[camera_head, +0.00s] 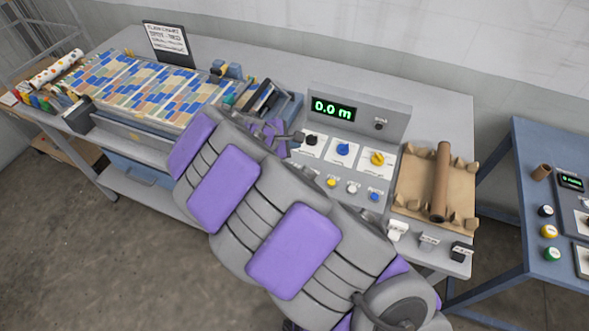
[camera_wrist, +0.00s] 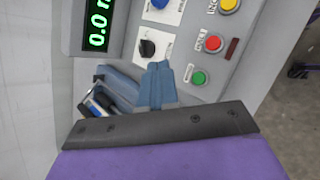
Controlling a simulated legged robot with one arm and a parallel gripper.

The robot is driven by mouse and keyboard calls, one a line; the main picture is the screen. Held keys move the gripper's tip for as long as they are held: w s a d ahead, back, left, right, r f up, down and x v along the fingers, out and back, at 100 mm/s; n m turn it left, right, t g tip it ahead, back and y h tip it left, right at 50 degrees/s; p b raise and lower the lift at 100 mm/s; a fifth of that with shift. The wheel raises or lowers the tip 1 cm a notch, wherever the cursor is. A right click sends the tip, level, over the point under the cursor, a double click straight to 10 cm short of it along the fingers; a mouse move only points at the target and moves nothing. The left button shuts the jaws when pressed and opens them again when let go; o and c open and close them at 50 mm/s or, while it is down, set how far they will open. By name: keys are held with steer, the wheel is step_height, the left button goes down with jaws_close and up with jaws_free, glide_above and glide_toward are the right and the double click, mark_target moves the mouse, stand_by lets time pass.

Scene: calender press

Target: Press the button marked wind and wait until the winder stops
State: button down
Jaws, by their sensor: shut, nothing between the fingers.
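The control panel carries a green display (camera_head: 333,109) reading 0.0 m. In the wrist view a green button (camera_wrist: 198,77), a red button (camera_wrist: 213,43) and a yellow button (camera_wrist: 229,5) sit in a row; their small labels are too blurred to read surely, so I cannot tell which is marked wind. In the head view my arm hides the green and red buttons; the yellow button (camera_head: 332,182) shows. My gripper (camera_wrist: 160,68) is shut and empty, its tips at the panel's edge, left of the green button in the wrist view. Contact with a button is not seen.
Black (camera_head: 312,139), blue (camera_head: 343,149) and yellow (camera_head: 377,158) knobs stand above the buttons. A blue tray (camera_head: 290,107) with dark items lies left of the panel. A brown roll (camera_head: 440,182) is at right. A blue table (camera_head: 530,150) stands farther right.

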steer(key=f+b, duration=0.1)
steer(key=a+f+b, duration=0.1)
steer(key=f, duration=0.1)
steer(key=a+f+b, duration=0.1)
steer(key=shift+f, duration=0.2)
steer(key=f+b, duration=0.1)
steer(key=d+f+b, duration=0.1)
steer(key=shift+d+f, duration=0.1)
steer(key=shift+f, duration=0.3)
steer(key=shift+d+f, duration=0.2)
steer(key=shift+f, duration=0.3)
steer(key=shift+a+f, duration=0.15)
steer(key=shift+a, duration=0.55)
steer(key=shift+d, duration=0.55)
steer(key=shift+a, duration=0.4)
steer(key=shift+d, duration=0.3)
steer(key=shift+a, duration=0.2)
